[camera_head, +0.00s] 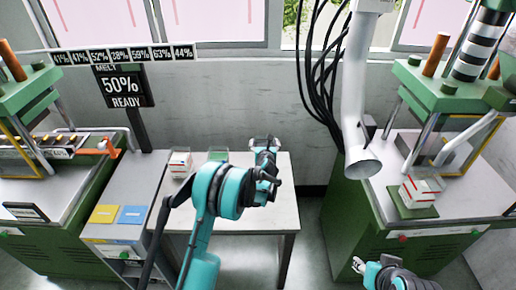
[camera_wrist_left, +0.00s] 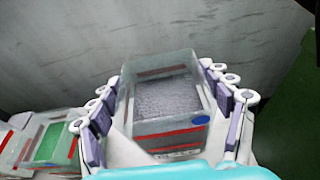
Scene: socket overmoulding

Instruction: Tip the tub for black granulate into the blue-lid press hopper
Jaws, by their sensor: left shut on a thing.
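My left gripper (camera_head: 266,165) is above the back right of the white table. In the left wrist view its fingers (camera_wrist_left: 165,115) are shut on both sides of a clear tub (camera_wrist_left: 168,127) with red stripes and a blue dot. The tub holds grey-looking granulate and seems roughly level. In the head view the tub (camera_head: 264,143) is mostly hidden by the gripper. The blue lid (camera_head: 132,215) lies flat on the grey cabinet at the left, beside a yellow lid (camera_head: 104,214). My right gripper (camera_head: 366,267) is low at the right, its opening unclear.
A red-and-white box (camera_head: 180,163) and a green-bottomed tub (camera_head: 217,156) stand on the white table (camera_head: 240,218). A display (camera_head: 124,87) reads 50% READY. Green presses flank both sides. A white pipe (camera_head: 357,120) hangs right of the table.

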